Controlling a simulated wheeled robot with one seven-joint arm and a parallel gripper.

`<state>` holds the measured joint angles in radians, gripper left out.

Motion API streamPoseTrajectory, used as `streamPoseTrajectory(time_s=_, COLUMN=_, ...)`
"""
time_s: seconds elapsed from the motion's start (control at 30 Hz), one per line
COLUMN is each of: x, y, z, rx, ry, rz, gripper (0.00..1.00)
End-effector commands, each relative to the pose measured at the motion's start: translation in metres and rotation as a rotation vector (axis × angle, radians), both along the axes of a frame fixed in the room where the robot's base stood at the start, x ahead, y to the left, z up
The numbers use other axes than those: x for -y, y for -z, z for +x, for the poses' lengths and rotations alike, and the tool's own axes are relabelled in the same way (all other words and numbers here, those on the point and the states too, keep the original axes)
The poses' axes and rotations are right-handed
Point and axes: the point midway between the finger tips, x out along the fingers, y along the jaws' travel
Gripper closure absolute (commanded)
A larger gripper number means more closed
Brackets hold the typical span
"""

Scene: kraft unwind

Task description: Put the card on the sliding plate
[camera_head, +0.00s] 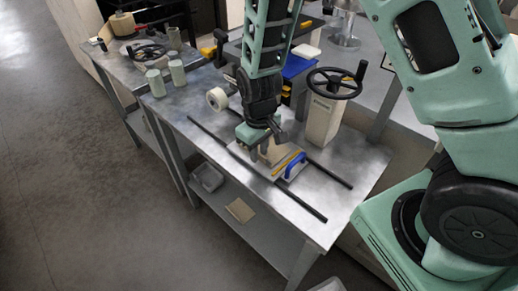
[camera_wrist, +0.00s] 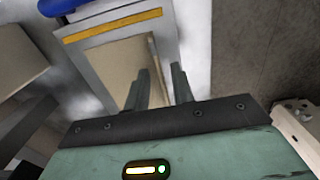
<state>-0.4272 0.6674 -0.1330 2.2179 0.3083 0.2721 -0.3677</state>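The sliding plate (camera_head: 297,177) is a pale metal plate with a yellow stripe and a blue handle, lying across two dark rails on the steel table. It also shows in the wrist view (camera_wrist: 95,44). A tan card (camera_wrist: 112,72) lies flat on it beside the yellow stripe; in the head view the card (camera_head: 272,153) is partly hidden by my gripper (camera_head: 262,146).
A beige post with a black handwheel (camera_head: 322,115) stands behind the plate. A tape roll (camera_head: 217,99) and pale cylinders (camera_head: 177,73) stand to the left. Another tan sheet (camera_head: 240,209) and a grey bin (camera_head: 207,177) are on the lower shelf. The table's front right is clear.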

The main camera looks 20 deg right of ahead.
Motion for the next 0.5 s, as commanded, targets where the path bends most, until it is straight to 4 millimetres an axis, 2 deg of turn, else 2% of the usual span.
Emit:
streamPoseTrajectory(time_s=0.13, x=0.0, y=-0.007, z=0.0, rx=0.002, ry=0.0, rz=0.001, gripper=0.76)
streamPoseTrajectory(time_s=0.23, x=-0.001, y=-0.02, z=0.001, rx=0.005, ry=-0.001, rz=0.002, gripper=0.76)
streamPoseTrajectory(time_s=0.5, x=-0.001, y=-0.077, z=0.001, rx=0.006, ry=-0.002, rz=0.002, gripper=0.76)
